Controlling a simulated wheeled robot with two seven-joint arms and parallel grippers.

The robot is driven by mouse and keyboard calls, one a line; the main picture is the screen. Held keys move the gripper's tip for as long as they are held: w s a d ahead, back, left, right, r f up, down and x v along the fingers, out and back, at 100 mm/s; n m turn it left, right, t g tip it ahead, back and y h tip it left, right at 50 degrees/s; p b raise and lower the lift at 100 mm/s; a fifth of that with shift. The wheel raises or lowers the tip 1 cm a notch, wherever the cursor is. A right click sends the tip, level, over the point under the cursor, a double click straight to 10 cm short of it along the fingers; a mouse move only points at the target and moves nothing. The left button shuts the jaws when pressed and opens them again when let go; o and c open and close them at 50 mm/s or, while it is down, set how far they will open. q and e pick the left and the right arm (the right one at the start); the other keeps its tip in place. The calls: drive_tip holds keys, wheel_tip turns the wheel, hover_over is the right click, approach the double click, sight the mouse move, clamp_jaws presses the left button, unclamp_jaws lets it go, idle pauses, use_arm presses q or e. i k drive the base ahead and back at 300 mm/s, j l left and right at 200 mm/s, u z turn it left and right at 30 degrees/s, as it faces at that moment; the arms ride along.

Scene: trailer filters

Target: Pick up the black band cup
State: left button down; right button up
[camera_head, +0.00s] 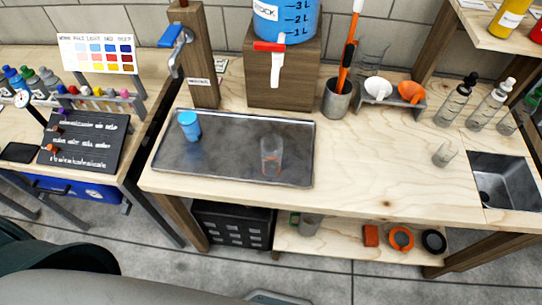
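No cup with a clear black band can be made out. A small clear cup (444,154) stands on the wooden bench left of the sink; any band on it is too small to tell. A clear cup (271,155) with an orange-red line near its base stands on the right part of the dark metal tray (225,172). A blue cup (189,126) stands at the tray's left. Neither of my grippers is in view.
A stock tank (285,20) with a red-handled tap stands on a wooden block behind the tray. A grey tool holder (337,98), a funnel rack (390,102) and clear bottles (456,102) line the back. The sink (508,180) is at right. The bench between tray and sink is mostly clear.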

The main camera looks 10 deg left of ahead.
sight(187, 117)
drive_tip(key=k+j+z, duration=0.2)
drive_tip(key=j, duration=0.4)
drive_tip(key=k+j+z, duration=0.15)
drive_tip(key=j, duration=0.4)
drive_tip(key=k+j+z, duration=0.2)
drive_tip(key=j, duration=0.3)
drive_tip(key=k+j+z, duration=0.2)
drive_tip(key=k+j, duration=0.15)
drive_tip(key=j, duration=0.15)
drive_tip(key=k+j+z, duration=0.15)
drive_tip(key=k+j, duration=0.15)
drive_tip(key=j, duration=0.15)
